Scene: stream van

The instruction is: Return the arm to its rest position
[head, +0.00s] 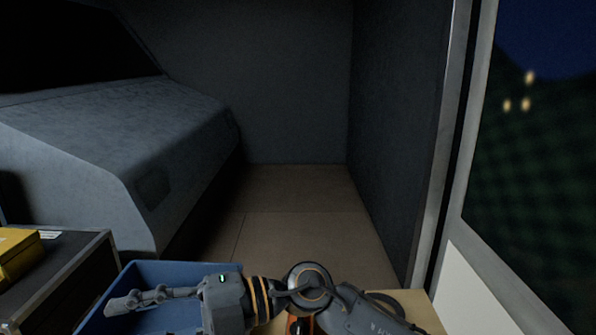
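One grey arm with orange rings enters along the bottom of the head view from the lower right, so I take it as my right arm. It bends at a round joint and its forearm points left. My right gripper (130,303) is at the end, over a blue bin (190,268). Its fingers are seen from the side and overlap, so their opening is unclear. No held object shows. My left gripper is outside the view.
A dark case (62,275) with a yellow box (17,254) on it stands at the lower left. Behind it is a large grey sloped housing (110,140). The brown floor (300,215) ahead is clear, bounded by a dark wall (395,130) and a window frame (447,150) on the right.

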